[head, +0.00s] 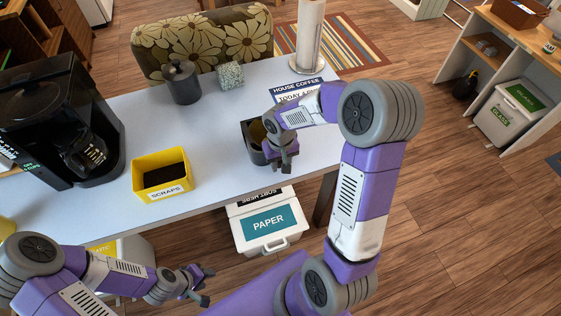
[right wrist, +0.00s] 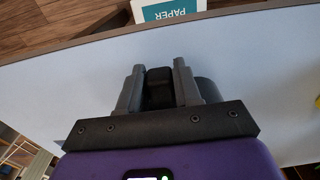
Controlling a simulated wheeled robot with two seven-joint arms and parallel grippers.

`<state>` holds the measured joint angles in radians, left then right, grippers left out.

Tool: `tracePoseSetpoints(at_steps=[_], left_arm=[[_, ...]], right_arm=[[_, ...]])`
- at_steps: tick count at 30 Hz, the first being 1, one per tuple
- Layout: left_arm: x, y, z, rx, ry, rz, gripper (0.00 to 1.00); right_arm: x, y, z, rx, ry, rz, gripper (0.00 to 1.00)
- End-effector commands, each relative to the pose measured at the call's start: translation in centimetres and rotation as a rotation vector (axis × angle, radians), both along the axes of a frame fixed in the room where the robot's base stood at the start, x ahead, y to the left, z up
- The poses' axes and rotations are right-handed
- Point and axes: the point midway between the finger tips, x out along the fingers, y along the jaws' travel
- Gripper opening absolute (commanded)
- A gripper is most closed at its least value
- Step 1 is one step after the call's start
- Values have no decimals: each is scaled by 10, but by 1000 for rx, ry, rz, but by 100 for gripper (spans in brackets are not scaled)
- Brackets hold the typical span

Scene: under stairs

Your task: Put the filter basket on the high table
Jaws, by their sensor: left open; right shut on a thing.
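The filter basket (head: 250,142) is a dark container at the right part of the long, pale-topped table (head: 215,135). My right gripper (head: 282,163) is shut on its black handle, which shows between the two fingers in the right wrist view (right wrist: 159,88). The basket's body is mostly hidden behind the gripper there. I cannot tell whether the basket touches the tabletop or hangs just above it. My left gripper (head: 206,286) is open and empty, low in front of the table.
A black coffee maker (head: 62,125) stands at the left of the table. A yellow scraps bin (head: 162,174), a dark canister (head: 183,83), a speckled cube (head: 230,75) and a paper towel roll (head: 309,35) are on it too. A paper bin (head: 267,228) stands below the front edge.

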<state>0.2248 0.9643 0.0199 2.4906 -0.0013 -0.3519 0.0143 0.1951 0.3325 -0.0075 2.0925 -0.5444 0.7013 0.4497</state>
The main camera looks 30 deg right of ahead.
Motion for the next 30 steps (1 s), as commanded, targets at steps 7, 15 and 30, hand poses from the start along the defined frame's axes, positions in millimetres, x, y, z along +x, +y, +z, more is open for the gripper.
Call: tracePoseSetpoints(at_steps=[7,15,30], left_arm=[[0,0,-2,0,0,0,43],[0,0,-2,0,0,0,43],[0,0,17,0,0,0,43]], right_arm=[[0,0,-2,0,0,0,59],[0,0,-2,0,0,0,59],[0,0,82,-1,-6,0,59]])
